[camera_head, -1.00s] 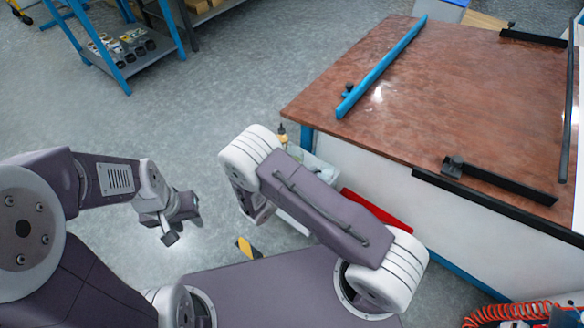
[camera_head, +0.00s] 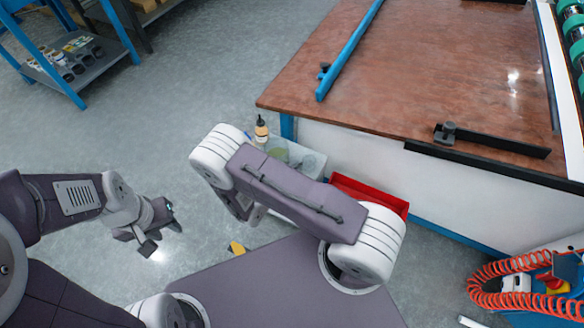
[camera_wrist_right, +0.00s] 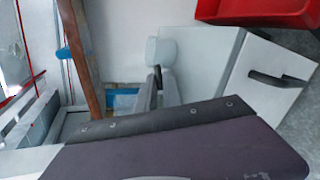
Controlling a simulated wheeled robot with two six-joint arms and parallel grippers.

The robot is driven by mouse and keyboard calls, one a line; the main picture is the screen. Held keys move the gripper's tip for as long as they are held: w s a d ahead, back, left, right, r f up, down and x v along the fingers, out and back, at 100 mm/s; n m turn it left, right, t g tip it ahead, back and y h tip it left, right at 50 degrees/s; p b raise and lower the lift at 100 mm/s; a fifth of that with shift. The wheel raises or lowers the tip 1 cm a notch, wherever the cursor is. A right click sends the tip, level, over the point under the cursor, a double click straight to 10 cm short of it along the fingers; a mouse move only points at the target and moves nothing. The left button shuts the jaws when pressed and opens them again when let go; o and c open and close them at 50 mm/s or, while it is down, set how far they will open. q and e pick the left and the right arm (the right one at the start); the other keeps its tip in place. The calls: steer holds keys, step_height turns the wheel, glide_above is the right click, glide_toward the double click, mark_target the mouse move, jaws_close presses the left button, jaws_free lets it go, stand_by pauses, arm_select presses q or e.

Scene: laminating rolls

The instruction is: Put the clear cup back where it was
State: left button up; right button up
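I cannot clearly pick out the clear cup. A pale, see-through container (camera_head: 277,149) stands in a light tray by the table's left corner in the head view, but it is too small to identify surely. My left gripper (camera_head: 164,230) hangs over bare floor at the left. Its fingers look apart, with nothing between them. My right gripper is hidden behind its own arm in the head view, and the right wrist view does not show its fingers.
A dark-capped bottle (camera_head: 261,131) stands beside the tray. A red bin (camera_head: 367,194) sits below the brown table (camera_head: 420,70); it also shows in the right wrist view (camera_wrist_right: 255,12). A blue-framed shelf (camera_head: 80,70) holds several small containers. A coiled red hose (camera_head: 500,290) lies lower right.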

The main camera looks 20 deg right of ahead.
steer(key=shift+r, duration=0.1)
steer(key=shift+a+r+p, duration=0.1)
steer(key=shift+r+p, duration=0.1)
steer(key=shift+p, duration=0.1)
steer(key=p+v, duration=0.3)
steer(key=v, duration=0.8)
steer(key=s+d+r+m+g+y, duration=0.3)
steer(key=s+d+r+m+g, duration=0.3)
steer(key=g, duration=0.3)
step_height(320, 180, up, 7)
steer(key=m+t+y, duration=0.1)
steer(key=m+y, duration=0.2)
steer(key=y, duration=0.1)
steer(key=m+t+y, duration=0.1)
steer(key=m+y, duration=0.2)
steer(key=y, duration=0.1)
steer(key=shift+d, duration=0.15)
steer(key=shift+r+p, duration=15.7)
steer(key=shift+p, duration=0.15)
